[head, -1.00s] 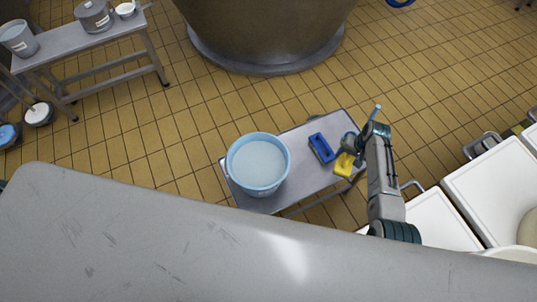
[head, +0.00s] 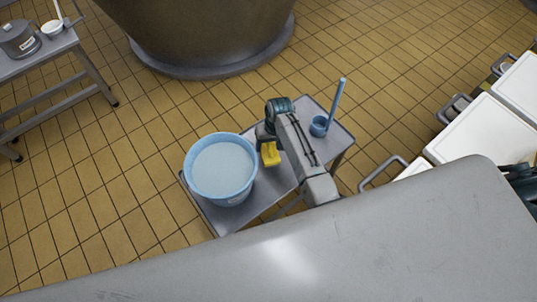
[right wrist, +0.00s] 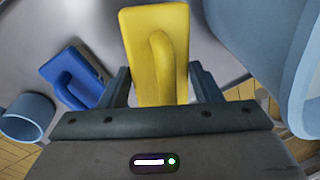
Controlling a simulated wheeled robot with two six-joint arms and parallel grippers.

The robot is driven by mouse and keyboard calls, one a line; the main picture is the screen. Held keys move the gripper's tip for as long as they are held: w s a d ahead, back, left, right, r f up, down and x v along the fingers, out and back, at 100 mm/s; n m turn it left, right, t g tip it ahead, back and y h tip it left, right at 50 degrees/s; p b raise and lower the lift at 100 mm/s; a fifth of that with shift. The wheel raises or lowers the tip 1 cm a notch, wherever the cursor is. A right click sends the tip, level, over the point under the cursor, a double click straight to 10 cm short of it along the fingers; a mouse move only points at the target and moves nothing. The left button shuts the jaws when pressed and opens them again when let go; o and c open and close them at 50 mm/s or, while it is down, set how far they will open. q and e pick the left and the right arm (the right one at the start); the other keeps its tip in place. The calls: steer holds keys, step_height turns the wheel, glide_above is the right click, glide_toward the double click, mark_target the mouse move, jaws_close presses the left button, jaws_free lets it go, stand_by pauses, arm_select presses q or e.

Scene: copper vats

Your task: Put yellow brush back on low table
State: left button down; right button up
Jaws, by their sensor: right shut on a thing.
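The yellow brush (head: 271,156) is in my right gripper (head: 268,136), over the low grey table (head: 222,219), close to the right side of the blue bucket (head: 247,185). In the right wrist view the yellow brush (right wrist: 158,50), with its raised handle, stands between the two fingers (right wrist: 158,88), which are shut on it. I cannot tell whether the brush touches the tabletop.
A blue brush (right wrist: 82,80) lies on the table, hidden by my arm in the head view. A blue long-handled scoop (head: 318,126) stands at the table's far right. White bins (head: 485,125) are at the right, and a large vat (head: 200,30) behind.

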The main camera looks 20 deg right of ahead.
step_height(320, 180, down, 4)
steer(key=shift+f, duration=0.7)
arm_select(q)
steer(key=shift+w+d+r, duration=0.1)
steer(key=shift+w+r, duration=0.25)
steer(key=shift+w, duration=0.4)
arm_select(e)
steer(key=shift+f+b, duration=0.15)
steer(key=shift+b, duration=0.2)
steer(key=o, duration=1)
steer(key=shift+o, duration=0.2)
